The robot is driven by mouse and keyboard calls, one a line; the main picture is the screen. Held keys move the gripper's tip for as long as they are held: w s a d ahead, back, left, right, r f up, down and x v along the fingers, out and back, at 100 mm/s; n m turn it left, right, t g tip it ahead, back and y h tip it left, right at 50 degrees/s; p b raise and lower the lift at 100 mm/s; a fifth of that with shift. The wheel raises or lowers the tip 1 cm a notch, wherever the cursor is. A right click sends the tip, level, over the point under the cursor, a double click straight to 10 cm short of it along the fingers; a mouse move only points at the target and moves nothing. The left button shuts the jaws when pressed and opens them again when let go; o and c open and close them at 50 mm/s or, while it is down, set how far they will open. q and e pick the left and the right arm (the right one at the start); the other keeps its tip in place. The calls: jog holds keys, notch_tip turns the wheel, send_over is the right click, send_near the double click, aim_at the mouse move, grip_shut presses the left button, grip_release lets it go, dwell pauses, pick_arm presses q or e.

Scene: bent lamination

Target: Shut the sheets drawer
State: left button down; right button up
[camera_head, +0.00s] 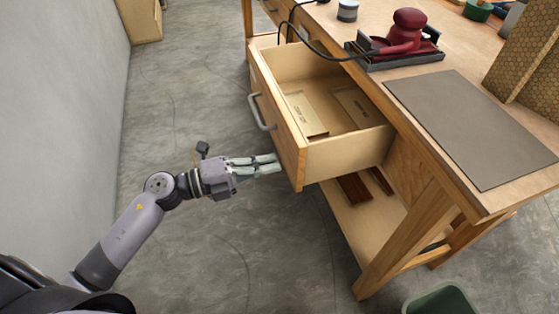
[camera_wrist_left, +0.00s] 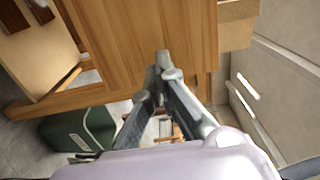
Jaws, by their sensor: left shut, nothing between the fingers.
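The sheets drawer (camera_head: 343,150) stands pulled out of the wooden workbench, with flat labelled pieces (camera_head: 308,114) lying inside. Its front panel (camera_head: 284,130) faces left and carries a grey bar handle (camera_head: 259,112). My left gripper (camera_head: 279,163) is shut and empty, its fingertips close to the near end of the drawer front, below the handle. In the head view I cannot tell whether they touch it. In the left wrist view the closed fingertips (camera_wrist_left: 163,58) point at a wooden surface (camera_wrist_left: 150,30). My right gripper is not in view.
A red sander (camera_head: 405,30) with a cable and a grey mat (camera_head: 470,125) lie on the bench top. A lower shelf (camera_head: 365,225) holds dark wooden pieces. A green bin (camera_head: 442,300) stands at the bench's near end. The floor left of the drawer is clear.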

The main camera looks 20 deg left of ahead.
aim_at(292, 160)
pick_arm(q)
jog(key=shift+x, duration=1.4)
jog(key=shift+w+d, duration=0.1)
